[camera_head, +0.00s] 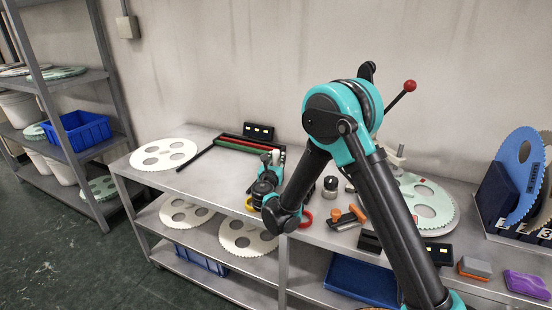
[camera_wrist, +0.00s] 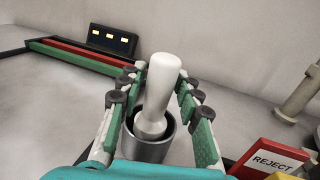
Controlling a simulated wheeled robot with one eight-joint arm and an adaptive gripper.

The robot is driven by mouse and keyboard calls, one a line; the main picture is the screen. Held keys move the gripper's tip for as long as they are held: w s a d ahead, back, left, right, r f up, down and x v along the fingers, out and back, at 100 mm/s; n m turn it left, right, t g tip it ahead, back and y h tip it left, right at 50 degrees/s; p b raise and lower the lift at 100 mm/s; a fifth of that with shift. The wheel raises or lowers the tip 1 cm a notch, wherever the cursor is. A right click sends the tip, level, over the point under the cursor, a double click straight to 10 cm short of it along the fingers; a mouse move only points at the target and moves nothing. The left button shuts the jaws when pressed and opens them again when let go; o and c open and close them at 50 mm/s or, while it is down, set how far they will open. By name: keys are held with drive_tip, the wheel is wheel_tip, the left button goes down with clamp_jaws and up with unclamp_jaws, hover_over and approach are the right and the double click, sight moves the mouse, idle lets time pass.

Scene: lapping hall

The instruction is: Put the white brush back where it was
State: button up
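The white brush (camera_wrist: 160,92) stands nearly upright, handle up, with its lower end inside a grey metal cup (camera_wrist: 150,149) in the wrist view. Its bristles are hidden in the cup. My gripper (camera_wrist: 160,72) has one green-padded finger on each side of the handle, and a gap shows on both sides. It looks open around the brush, not closed on it. In the head view my gripper (camera_head: 268,187) is low over the bench, and the cup is hidden behind it.
On the bench (camera_head: 215,185), a tray with red and green bars (camera_head: 238,146) and a black box with lit windows (camera_head: 259,132) lie behind. A red REJECT block (camera_wrist: 268,160) is close at right.

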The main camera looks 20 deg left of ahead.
drive_tip(key=shift+o, duration=0.6)
drive_tip(key=shift+r, duration=0.15)
drive_tip(key=s+d, duration=0.2)
drive_tip(key=s, duration=1)
